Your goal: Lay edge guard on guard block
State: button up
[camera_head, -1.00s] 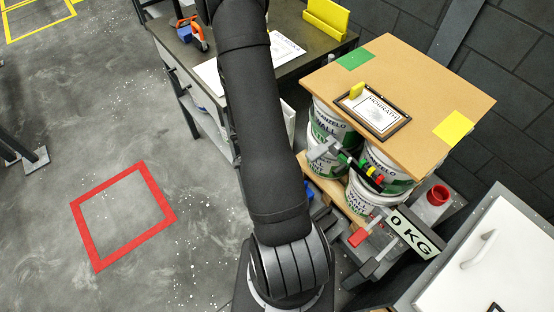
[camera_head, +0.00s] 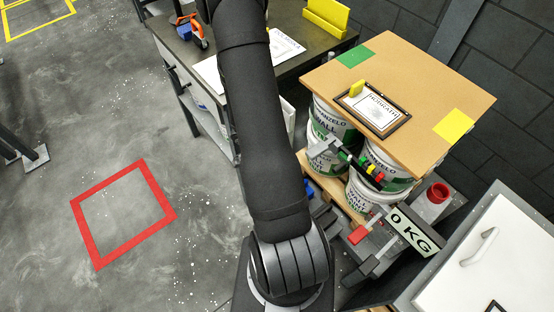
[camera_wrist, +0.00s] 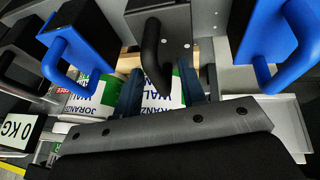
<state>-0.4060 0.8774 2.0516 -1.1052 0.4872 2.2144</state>
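A yellow angled piece (camera_head: 326,17), which looks like the edge guard, rests at the back right of the dark workbench in the head view. Its lower part may be a separate block; I cannot tell the two apart. My gripper is out of the head view, where my arm reaches past the top edge. In the wrist view my gripper (camera_wrist: 162,75) shows two dark blue fingers standing apart, with nothing visibly held between them. White pails (camera_wrist: 158,92) appear beyond the gap. No edge guard shows in the wrist view.
A brown board (camera_head: 425,75) with a framed sheet (camera_head: 374,108) covers stacked pails on a pallet (camera_head: 335,195). An orange tool (camera_head: 199,36) and papers lie on the workbench (camera_head: 221,31). Blue handles (camera_wrist: 65,58) hang close in the wrist view.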

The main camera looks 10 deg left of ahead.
jog(key=v, duration=1.7)
jog(key=shift+r, duration=0.2)
jog(key=shift+a, duration=0.1)
jog(key=x, duration=1.7)
jog(key=shift+f, duration=0.15)
jog(key=v, duration=1.7)
jog(key=x, duration=1.7)
jog(key=shift+r, duration=5.1)
